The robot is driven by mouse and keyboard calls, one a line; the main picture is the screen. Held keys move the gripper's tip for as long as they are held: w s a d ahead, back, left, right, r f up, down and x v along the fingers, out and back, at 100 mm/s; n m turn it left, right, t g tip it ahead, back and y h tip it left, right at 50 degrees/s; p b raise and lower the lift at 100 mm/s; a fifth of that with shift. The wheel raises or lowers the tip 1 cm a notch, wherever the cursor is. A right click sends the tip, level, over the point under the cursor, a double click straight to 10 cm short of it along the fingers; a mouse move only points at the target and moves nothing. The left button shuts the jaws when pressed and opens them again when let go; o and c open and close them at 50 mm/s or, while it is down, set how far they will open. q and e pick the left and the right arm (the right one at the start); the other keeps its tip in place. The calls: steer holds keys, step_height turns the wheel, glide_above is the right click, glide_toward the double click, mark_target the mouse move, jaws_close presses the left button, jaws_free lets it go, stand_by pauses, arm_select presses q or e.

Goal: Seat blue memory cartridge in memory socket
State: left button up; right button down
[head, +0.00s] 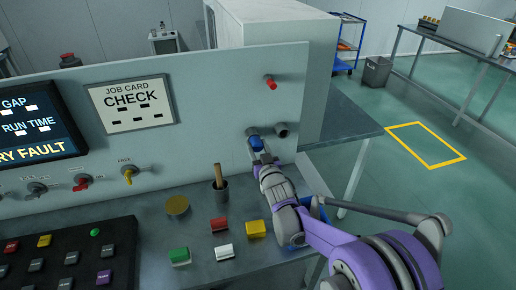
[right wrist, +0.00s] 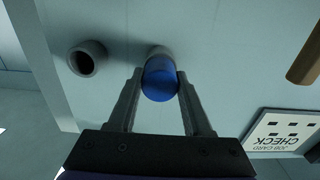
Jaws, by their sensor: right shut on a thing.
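The blue memory cartridge (head: 257,144) is a short blue cylinder at the right part of the panel face. My right gripper (head: 256,147) is shut on it, and the right wrist view shows the cartridge (right wrist: 160,78) between both fingers (right wrist: 160,90). A grey socket collar (right wrist: 158,52) sits directly behind the cartridge, in line with it and partly hidden. I cannot tell how deep the cartridge is in it. A second, open grey socket (head: 282,130) stands just to the right, and also shows in the wrist view (right wrist: 88,58). My left gripper is not in view.
The panel (head: 215,115) carries a red-tipped knob (head: 270,83), a job card (head: 131,104) and toggle switches. A keypad (head: 68,258) lies at left.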

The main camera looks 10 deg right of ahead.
steer(key=shift+w, duration=0.3)
steer(key=shift+c, duration=1.2)
jaws_free()
